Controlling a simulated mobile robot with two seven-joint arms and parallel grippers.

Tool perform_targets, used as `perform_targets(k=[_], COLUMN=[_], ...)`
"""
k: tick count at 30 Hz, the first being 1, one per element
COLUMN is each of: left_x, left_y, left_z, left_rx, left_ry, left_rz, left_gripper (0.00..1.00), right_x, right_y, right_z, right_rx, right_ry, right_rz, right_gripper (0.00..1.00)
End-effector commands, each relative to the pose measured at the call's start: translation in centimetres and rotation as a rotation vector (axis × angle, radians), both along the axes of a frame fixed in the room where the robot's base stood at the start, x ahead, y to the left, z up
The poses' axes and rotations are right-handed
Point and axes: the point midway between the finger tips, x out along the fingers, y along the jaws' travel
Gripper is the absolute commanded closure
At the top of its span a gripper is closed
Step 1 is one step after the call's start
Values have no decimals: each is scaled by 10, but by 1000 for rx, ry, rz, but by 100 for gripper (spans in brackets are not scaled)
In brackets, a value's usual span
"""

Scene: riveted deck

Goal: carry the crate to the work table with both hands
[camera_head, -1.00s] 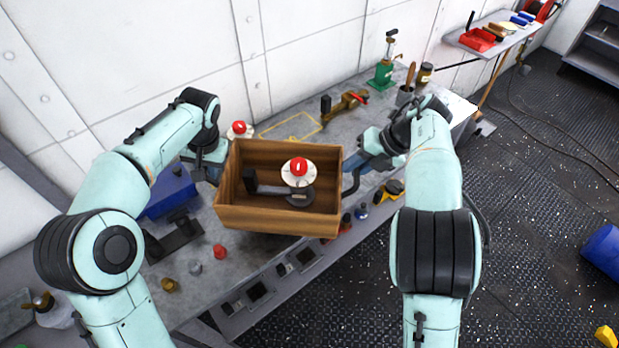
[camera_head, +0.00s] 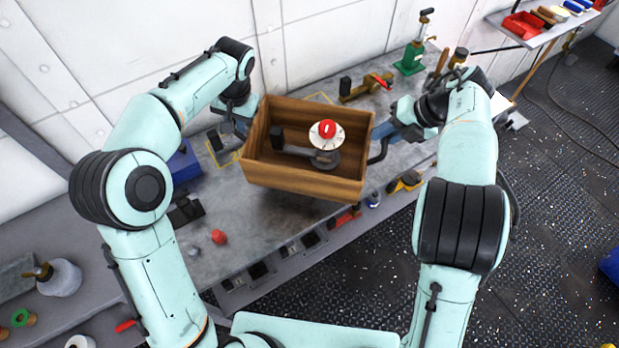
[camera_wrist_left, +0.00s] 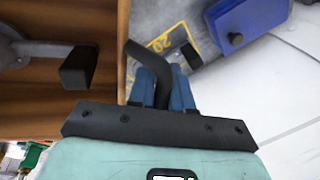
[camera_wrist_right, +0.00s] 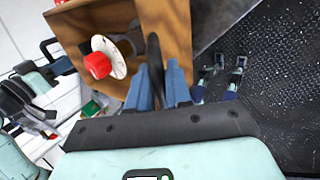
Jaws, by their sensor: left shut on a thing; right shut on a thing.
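The wooden crate (camera_head: 305,184) hangs between my two grippers above the grey work table (camera_head: 235,250), roughly level. Inside it are a grey part with a black block and a white disc with a red knob (camera_head: 327,130). My left gripper (camera_head: 240,122) is shut on the crate's dark handle at its left end; the left wrist view shows the blue fingers (camera_wrist_left: 162,88) around that handle. My right gripper (camera_head: 385,132) is shut on the handle at the right end, and the right wrist view shows its fingers (camera_wrist_right: 160,85) there.
Behind the crate stand a green bottle jack (camera_head: 411,58) and a brass tool (camera_head: 366,87). A blue box (camera_head: 182,165) and a red knob (camera_head: 219,237) are on the table to the left. A yellow-black tool (camera_head: 405,182) lies near the right front edge. The wall is close behind.

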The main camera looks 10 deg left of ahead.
Motion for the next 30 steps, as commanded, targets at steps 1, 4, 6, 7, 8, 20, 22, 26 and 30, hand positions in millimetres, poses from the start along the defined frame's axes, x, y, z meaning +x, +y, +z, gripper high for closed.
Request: perform_targets(k=[1, 4, 6, 7, 8, 20, 22, 26, 30], left_x=[1, 1, 0, 0, 0, -13, -16, -20, -25], left_y=[-1, -2, -2, -2, -2, -2, -2, -2, -2], left_z=[2, 2, 1, 0, -1, -29, -36, -49, -61], left_rx=[-2, -2, -2, -2, -2, -3, -2, -3, -3], left_ry=[-5, -5, -4, -2, -2, 24, 29, 39, 48], left_rz=[-2, -2, -2, -3, -3, -2, -2, -2, -3], left_gripper=[100, 100, 100, 100, 100, 100, 100, 100, 100], right_x=[0, 0, 0, 0, -1, -13, -16, -20, -24], right_y=[2, 2, 2, 2, 2, 2, 2, 2, 2], right_z=[2, 2, 1, 0, -1, -29, -36, -49, -61], right_rx=[4, 4, 4, 4, 4, 4, 4, 4, 4], right_ry=[-3, -3, -3, -1, -1, 26, 31, 40, 48], right_rz=[3, 3, 4, 3, 3, 3, 3, 3, 3], right_gripper=[100, 100, 100, 100, 100, 100, 100, 100, 100])
